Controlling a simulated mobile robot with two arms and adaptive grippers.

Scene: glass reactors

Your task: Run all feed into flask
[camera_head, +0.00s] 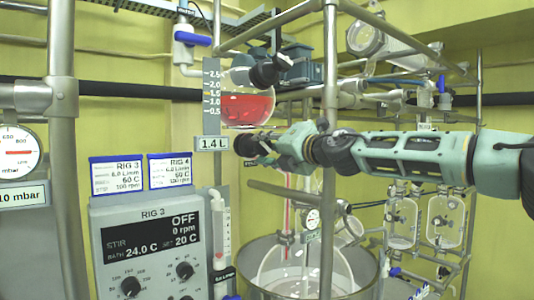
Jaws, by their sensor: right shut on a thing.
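The round glass feed vessel (247,107) holds red liquid. A scale plate (212,92) stands at its left, and a tag (213,143) below reads 1.4 L. My right gripper (243,146) comes in from the right, just below the vessel. It is shut on the feed tap, which its fingers mostly hide. The glass flask (300,272) sits lower down in a round metal bath (362,270) and looks mostly clear. Frame poles and glassware partly hide it. My left gripper is not in view.
A RIG 3 control box (150,245) shows stirring OFF, bath 24.0 C and set 20 C. RIG 3 and RIG 4 cards (117,174) stand on it. A vertical steel pole (329,110) stands close to my right arm. A flow tube (222,240) stands beside the box.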

